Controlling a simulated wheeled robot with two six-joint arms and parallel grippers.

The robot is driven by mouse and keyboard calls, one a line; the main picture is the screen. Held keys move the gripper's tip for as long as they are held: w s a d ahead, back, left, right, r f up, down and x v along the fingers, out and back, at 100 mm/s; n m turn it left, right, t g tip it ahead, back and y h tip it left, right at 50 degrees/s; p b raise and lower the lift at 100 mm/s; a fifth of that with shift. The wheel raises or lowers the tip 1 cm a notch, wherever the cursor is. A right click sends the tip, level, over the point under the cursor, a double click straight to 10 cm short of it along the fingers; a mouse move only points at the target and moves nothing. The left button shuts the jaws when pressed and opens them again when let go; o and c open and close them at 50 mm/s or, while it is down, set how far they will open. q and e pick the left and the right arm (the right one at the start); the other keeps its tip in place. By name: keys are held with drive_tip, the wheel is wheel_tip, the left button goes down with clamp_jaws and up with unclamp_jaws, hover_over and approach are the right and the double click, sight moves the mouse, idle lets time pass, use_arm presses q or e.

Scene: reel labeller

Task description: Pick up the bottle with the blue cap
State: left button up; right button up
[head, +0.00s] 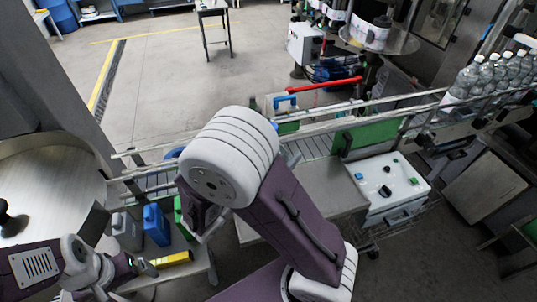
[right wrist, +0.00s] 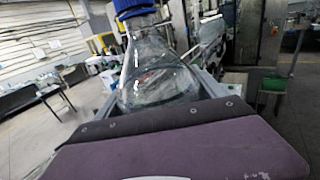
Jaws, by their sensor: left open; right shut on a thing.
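The clear bottle (right wrist: 158,75) with a blue cap (right wrist: 132,5) fills the upper middle of the right wrist view. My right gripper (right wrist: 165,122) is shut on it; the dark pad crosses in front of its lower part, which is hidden. The bottle looks slightly tilted in that view. In the head view my right arm's large white joint covers the middle, and I cannot make out the held bottle there. My left gripper (head: 146,267) is open at the lower left, beside a yellow object (head: 173,258).
A conveyor with rails (head: 312,147) runs across behind my right arm. Several clear bottles with white caps (head: 478,75) stand on its right end. A white control box (head: 388,185) is in front. Blue (head: 156,224) and grey (head: 127,231) containers stand at the lower left.

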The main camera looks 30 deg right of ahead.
sight(287, 155)
drive_tip(key=shift+s+d+r, duration=0.5)
drive_tip(key=shift+s+d, duration=0.05)
drive_tip(key=shift+s, duration=0.15)
drive_tip(key=s+d+b, duration=0.1)
drive_tip(key=b, duration=0.6)
drive_tip(key=shift+s+d+r, duration=0.15)
drive_tip(key=shift+s+r, duration=0.05)
drive_tip(key=s+d+r+b, duration=0.2)
drive_tip(key=s+d+r, duration=0.1)
drive_tip(key=shift+s+r, duration=0.3)
drive_tip(key=shift+r, duration=0.1)
drive_tip(key=shift+w+d+r, duration=0.1)
